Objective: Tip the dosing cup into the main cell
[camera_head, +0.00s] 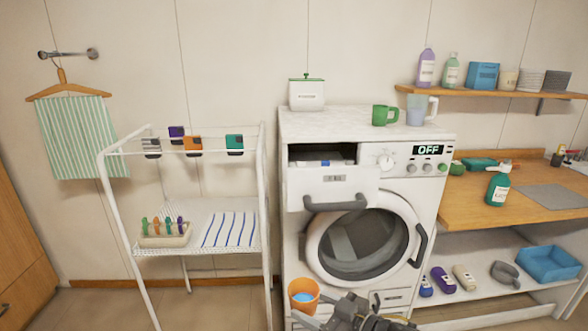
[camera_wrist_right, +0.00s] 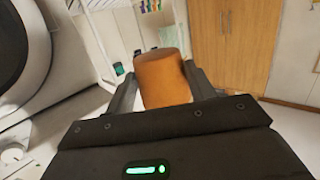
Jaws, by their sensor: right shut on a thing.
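The orange dosing cup (camera_head: 304,292) is low at the front of the washing machine, upright, with blue contents showing inside. My right gripper (camera_head: 312,312) is shut on it. In the right wrist view the cup (camera_wrist_right: 162,82) sits between the two fingers of the gripper (camera_wrist_right: 160,92). The washing machine's detergent drawer (camera_head: 333,188) appears pulled out at the upper left of the machine, above and beyond the cup. Some white and blue shows in its dark opening, but I cannot make out the main cell. My left gripper is not in view.
The washing machine (camera_head: 430,185) has a round door (camera_head: 362,245) with a handle, and its display reads OFF. A white drying rack (camera_head: 185,250) stands to the left. A wooden counter (camera_head: 470,205) and a lower shelf with bottles and a blue bin (camera_head: 548,264) are to the right.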

